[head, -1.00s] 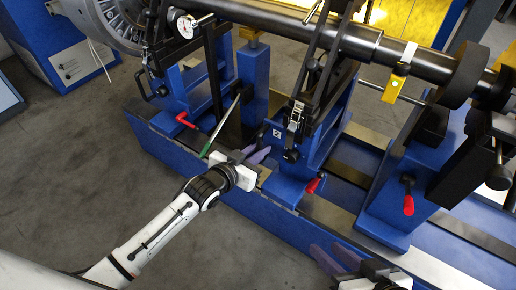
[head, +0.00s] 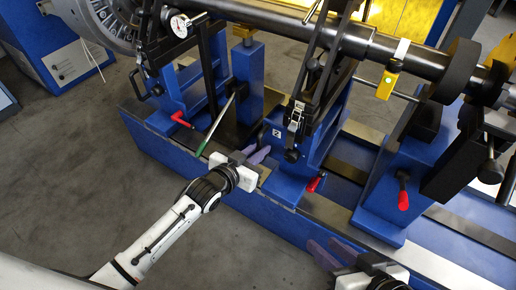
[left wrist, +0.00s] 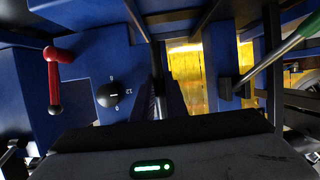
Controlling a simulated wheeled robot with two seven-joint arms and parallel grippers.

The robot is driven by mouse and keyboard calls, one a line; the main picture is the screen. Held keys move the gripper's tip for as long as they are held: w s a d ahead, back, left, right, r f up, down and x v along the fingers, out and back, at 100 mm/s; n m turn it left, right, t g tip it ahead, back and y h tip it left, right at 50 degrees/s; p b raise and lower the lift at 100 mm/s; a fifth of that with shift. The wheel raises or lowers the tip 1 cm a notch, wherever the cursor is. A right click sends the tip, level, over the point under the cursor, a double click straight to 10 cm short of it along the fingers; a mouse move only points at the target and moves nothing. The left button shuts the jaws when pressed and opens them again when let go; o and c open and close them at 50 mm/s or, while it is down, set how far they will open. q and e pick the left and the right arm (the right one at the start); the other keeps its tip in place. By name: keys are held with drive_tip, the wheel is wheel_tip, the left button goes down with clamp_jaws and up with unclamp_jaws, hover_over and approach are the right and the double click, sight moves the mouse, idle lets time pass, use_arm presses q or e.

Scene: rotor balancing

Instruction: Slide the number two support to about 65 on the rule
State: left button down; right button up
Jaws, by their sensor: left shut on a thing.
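The number two support (head: 312,150) is a blue stand on the bed, marked with a small white 2. A red-handled lever (head: 317,183) sticks out at its foot; a red lever also shows in the left wrist view (left wrist: 53,85). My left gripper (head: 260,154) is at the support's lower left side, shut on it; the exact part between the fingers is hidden. In the left wrist view a black dial knob (left wrist: 114,95) is on a blue face. My right gripper (head: 332,252) is open and empty in front of the bed. I cannot read the rule.
Another blue support (head: 175,95) with a red lever stands left, and a further blue stand (head: 395,185) stands right. A green-handled rod (head: 216,125) leans between the left supports. The long shaft (head: 340,38) runs above. Bare bed rail (head: 345,215) lies between number two and the right stand.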

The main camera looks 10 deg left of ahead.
use_arm(q)
drive_tip(key=shift+s+d, duration=0.3)
drive_tip(key=shift+d, duration=0.55)
drive_tip(key=c, duration=1.4)
unclamp_jaws()
drive_tip(key=shift+c, duration=0.2)
drive_tip(key=shift+a, duration=0.15)
drive_tip(key=shift+a, duration=0.1)
drive_tip(key=s+a+p, duration=0.2)
drive_tip(key=s+p, duration=0.3)
drive_tip(key=s, duration=0.1)
drive_tip(key=shift+s+a, duration=0.2)
